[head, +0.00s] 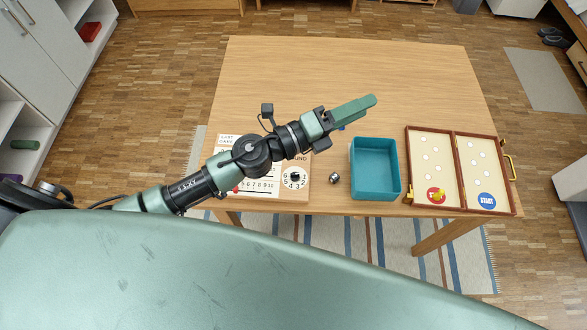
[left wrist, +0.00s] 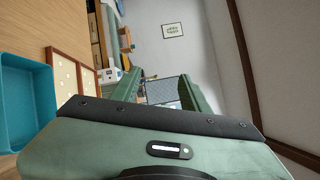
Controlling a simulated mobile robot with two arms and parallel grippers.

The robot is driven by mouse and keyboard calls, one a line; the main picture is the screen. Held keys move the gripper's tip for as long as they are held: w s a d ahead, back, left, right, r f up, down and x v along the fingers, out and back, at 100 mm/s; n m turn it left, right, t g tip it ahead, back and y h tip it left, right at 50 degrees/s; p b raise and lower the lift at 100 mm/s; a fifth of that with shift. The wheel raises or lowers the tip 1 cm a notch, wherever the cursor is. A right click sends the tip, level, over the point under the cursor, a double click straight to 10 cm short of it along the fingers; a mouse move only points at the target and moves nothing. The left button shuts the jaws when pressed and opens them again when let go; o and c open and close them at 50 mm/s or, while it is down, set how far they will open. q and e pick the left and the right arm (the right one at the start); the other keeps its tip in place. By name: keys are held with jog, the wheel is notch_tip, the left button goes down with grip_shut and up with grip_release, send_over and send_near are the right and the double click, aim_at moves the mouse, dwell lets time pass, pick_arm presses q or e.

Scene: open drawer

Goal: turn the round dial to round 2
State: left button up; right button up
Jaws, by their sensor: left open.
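The round dial (head: 294,177) is a white disc with black numbers and a dark centre, on the right part of a wooden scoreboard (head: 304,193) near the table's front edge. The numbers 6, 5, 4, 3 and 2 seem legible; which one is set I cannot tell. My left arm crosses over the scoreboard and hides part of it. My left gripper (head: 371,101) is past the dial, up and to the right of it, above the table, open and empty. Its two green fingers stand apart in the left wrist view (left wrist: 161,88). The right gripper is not in view.
On the table (head: 420,75), right of the scoreboard, are a small metallic ball (head: 335,178), a teal open box (head: 375,141) and an open hinged game board (head: 456,160) with red and blue discs. The table's far part is clear.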

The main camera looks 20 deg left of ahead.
pick_arm(q)
jog(key=s+d+f+m+g+h, duration=0.1)
jog(key=s+d+f+m+g, duration=0.2)
jog(key=m+g, duration=0.35)
jog(key=m+g+y+p, duration=0.1)
jog(key=m+g+y, duration=0.4)
jog(key=m+y, duration=0.65)
send_near(295, 174)
jog(key=f, duration=0.1)
jog(key=shift+h, duration=0.45)
jog(key=x, duration=0.2)
jog(key=p+x, duration=0.1)
jog(key=x, duration=0.4)
jog(key=shift+w+a, duration=0.1)
jog(key=shift+a, duration=0.15)
jog(key=shift+d+f, duration=0.15)
jog(key=shift+f, duration=0.25)
grip_shut()
